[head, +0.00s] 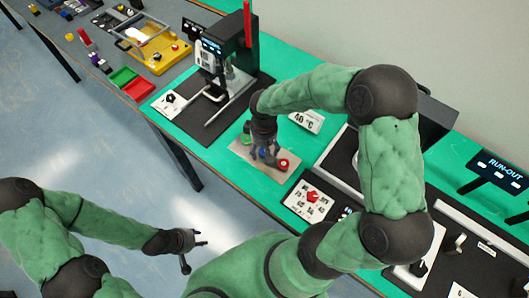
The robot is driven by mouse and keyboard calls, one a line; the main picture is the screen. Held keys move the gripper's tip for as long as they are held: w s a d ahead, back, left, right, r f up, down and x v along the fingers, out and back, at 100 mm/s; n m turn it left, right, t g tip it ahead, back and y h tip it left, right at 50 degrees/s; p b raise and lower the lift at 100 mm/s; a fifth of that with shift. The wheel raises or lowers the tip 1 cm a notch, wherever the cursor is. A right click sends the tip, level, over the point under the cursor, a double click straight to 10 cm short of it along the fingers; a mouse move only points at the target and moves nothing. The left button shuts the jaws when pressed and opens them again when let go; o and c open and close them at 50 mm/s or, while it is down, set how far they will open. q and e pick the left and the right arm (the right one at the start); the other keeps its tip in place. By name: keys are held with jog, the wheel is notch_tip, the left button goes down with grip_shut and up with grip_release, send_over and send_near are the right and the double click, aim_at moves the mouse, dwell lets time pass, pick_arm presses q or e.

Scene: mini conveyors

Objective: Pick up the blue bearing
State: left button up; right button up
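The blue bearing (262,154) is a small blue piece on a light tan board (241,152) on the green table top. My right gripper (264,149) points down right over it, with its fingers close to it. The arm and gripper hide part of the bearing, and whether the fingers touch it is too small to tell. My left gripper (195,256) hangs over the floor in front of the table, apart from everything. Its two dark fingers are spread and empty.
A red piece (282,164) and a green piece (246,138) stand close beside the blue bearing. A black press-like machine (237,42) stands behind left. A run-out station (499,172) is at the right.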

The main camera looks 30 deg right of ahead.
jog(key=c, duration=1.3)
jog(key=shift+r, duration=0.1)
